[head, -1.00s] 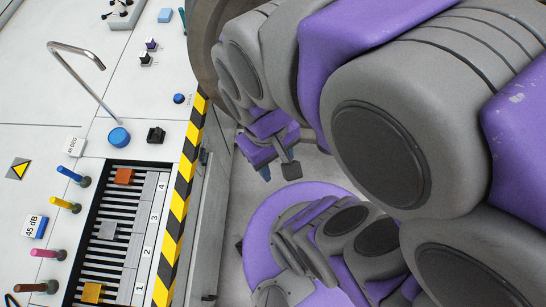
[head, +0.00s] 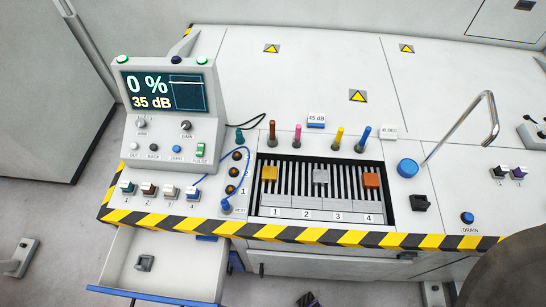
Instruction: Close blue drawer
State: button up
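The blue drawer (head: 118,292) is pulled open below the left end of the bench in the head view. Its blue front edge runs along the bottom of the picture and is partly cut off. Its inside is pale grey, with a small dark grey piece (head: 144,263) in it. My gripper is not in view. Only a dark rounded part of my arm shows at the bottom right corner, well away from the drawer.
A striped bench edge (head: 335,236) overhangs the drawer. On the bench stand a monitor (head: 165,125) reading 0 % and 35 dB, a slotted slider panel (head: 320,192) and a curved metal tube (head: 460,125).

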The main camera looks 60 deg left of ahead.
aim_at(185, 271)
jog(key=u, duration=4.15)
jog(key=k+j+u, duration=0.1)
jog(key=u, duration=0.9)
jog(key=k+j, duration=0.05)
jog(key=k, duration=0.05)
